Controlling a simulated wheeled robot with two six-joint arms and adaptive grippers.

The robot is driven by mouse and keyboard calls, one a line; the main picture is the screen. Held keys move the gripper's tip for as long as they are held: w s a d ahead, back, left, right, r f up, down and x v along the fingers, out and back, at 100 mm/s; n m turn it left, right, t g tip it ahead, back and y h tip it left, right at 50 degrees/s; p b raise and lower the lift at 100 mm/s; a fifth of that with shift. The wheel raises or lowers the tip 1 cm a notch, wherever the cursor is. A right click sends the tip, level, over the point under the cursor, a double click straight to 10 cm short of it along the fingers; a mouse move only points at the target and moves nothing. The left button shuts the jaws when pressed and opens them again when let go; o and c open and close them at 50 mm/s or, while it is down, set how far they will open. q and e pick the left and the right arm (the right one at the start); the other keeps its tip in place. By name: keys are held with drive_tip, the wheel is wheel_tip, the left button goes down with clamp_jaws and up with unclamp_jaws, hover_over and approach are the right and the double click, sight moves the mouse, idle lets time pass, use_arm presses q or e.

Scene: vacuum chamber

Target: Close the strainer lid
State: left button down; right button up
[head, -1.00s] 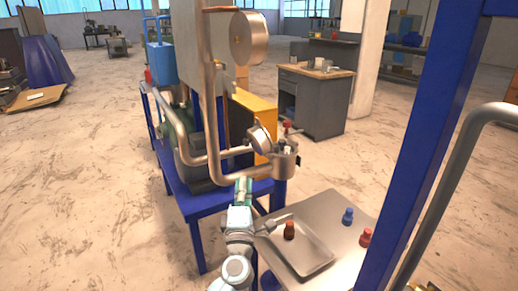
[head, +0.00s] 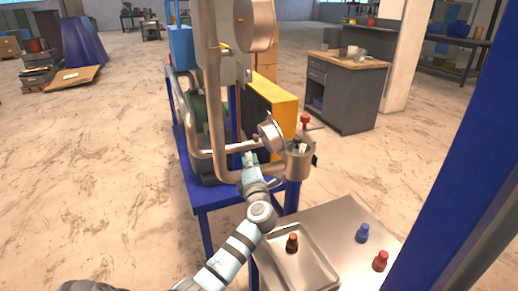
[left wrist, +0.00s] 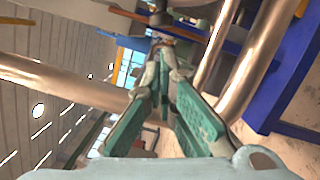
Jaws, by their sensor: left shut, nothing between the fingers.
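The strainer (head: 297,163) is a metal cylinder at the end of the pipework, right of centre in the head view. Its round metal lid (head: 271,136) stands up on edge at the left of the strainer's mouth, so the strainer is open. Small dark and light parts show at the mouth. My left gripper (head: 250,158) is just left of and below the lid, beside the pipe; I cannot tell whether it touches the lid. In the left wrist view its teal fingers (left wrist: 164,72) come together with nothing held. My right gripper is out of view.
Metal pipes (left wrist: 55,80) pass close on both sides of the left gripper in the wrist view. A blue frame (head: 212,197) carries the pipework. A steel table (head: 335,225) holds a tray (head: 310,268) with a brown-red bottle (head: 292,243), plus blue (head: 362,233) and red (head: 380,261) bottles.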

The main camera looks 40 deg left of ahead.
sight(257, 140)
use_arm(q)
drive_tip(key=w, duration=0.2)
drive_tip(key=w+a+b, duration=0.1)
drive_tip(key=w+r+b, duration=0.1)
drive_tip(key=w, duration=0.1)
drive_tip(key=shift+w+a, duration=0.35)
drive_tip(key=shift+w+d+r, duration=0.2)
drive_tip(key=shift+w, duration=0.05)
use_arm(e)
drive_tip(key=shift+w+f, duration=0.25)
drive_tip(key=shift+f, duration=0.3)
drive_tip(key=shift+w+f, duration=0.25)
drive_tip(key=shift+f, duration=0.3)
use_arm(q)
drive_tip(key=shift+a, duration=0.1)
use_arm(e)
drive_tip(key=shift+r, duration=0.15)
